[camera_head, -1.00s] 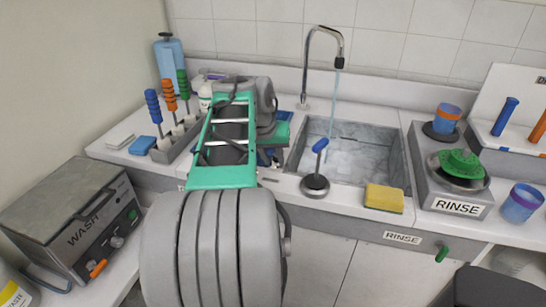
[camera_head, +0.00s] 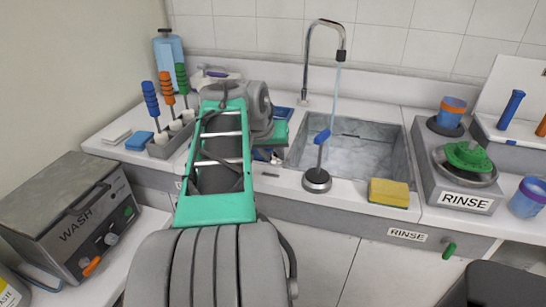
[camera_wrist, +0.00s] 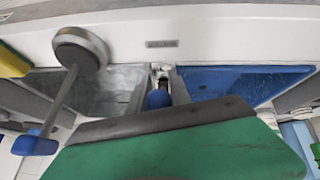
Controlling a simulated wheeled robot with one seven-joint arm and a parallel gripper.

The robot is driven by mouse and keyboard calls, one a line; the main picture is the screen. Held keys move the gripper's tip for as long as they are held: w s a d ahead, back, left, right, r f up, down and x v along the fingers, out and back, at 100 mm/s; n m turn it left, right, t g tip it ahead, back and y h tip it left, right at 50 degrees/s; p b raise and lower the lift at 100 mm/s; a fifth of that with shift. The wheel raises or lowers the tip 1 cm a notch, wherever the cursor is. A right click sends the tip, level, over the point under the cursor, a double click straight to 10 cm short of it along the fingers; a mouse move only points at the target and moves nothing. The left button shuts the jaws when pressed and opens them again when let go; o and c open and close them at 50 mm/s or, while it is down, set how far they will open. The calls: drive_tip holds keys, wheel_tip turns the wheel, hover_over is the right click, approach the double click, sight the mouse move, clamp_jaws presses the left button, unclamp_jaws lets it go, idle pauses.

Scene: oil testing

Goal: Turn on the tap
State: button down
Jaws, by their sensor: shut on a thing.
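The tap (camera_head: 309,60) is a chrome gooseneck at the back of the grey sink (camera_head: 365,160). A pale stream of water (camera_head: 335,95) runs from its spout into the sink. A lever with a blue handle (camera_head: 322,137) stands on a round base (camera_head: 317,180) at the sink's front edge; it also shows at the left of the wrist view (camera_wrist: 80,48). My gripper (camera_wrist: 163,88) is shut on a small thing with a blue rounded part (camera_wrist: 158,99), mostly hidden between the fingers. In the head view my arm hides most of the gripper, left of the sink.
A yellow sponge (camera_head: 389,193) lies right of the lever. A rinse station (camera_head: 466,203) with a green-topped bowl stands at the right. A rack with coloured-handled brushes (camera_head: 168,143) is left of my arm, and a wash machine (camera_head: 72,215) is at the far left. A blue basin (camera_wrist: 225,82) lies beside the sink.

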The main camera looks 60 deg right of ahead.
drive_tip(key=c, duration=1.2)
unclamp_jaws()
drive_tip(key=p+v, duration=0.1)
drive_tip(key=v, duration=0.6)
drive_tip(key=shift+a+r, duration=0.25)
drive_tip(key=shift+r, duration=0.05)
